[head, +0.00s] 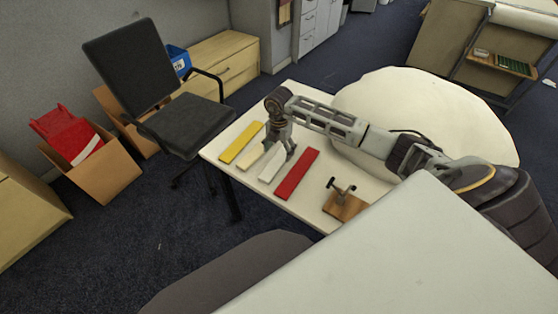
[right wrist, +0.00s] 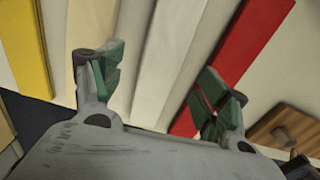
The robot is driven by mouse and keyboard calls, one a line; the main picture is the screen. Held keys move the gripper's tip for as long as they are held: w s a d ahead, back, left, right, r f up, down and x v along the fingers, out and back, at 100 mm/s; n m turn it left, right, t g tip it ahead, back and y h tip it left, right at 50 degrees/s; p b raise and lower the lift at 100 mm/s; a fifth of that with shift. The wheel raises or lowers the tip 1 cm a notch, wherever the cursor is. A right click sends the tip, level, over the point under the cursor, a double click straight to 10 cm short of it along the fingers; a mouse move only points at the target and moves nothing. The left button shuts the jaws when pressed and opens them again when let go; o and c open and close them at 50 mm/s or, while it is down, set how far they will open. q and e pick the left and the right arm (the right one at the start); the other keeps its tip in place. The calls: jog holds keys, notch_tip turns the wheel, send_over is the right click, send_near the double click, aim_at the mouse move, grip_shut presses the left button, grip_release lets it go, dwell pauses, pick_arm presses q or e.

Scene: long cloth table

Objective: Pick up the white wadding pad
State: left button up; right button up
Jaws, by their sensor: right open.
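The white wadding pad (head: 271,168) looks like a flat white strip lying on the table between a cream strip (head: 249,159) and a red strip (head: 298,174). My right gripper (head: 289,154) is open and points down over the far part of the white strip. In the right wrist view, the white pad (right wrist: 172,60) runs between the two open green-padded fingers of my right gripper (right wrist: 163,75). The left finger overlaps the cream strip and the right finger overlaps the red one. I see no contact with the pad. My left gripper is not in view.
A yellow strip (head: 242,142) lies at the left of the row. A wooden block with a metal clamp (head: 344,206) stands right of the red strip. A large white rounded shape (head: 440,110) is behind my right arm. A black office chair (head: 180,110) stands at the table's left.

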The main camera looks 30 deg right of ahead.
aim_at(279, 158)
jog(key=shift+s+a+f, duration=0.1)
jog(key=shift+f, duration=0.95)
jog(key=shift+s+f, duration=0.1)
jog(key=shift+f, duration=0.9)
jog(key=shift+c, duration=0.3)
jog(key=c, duration=0.9)
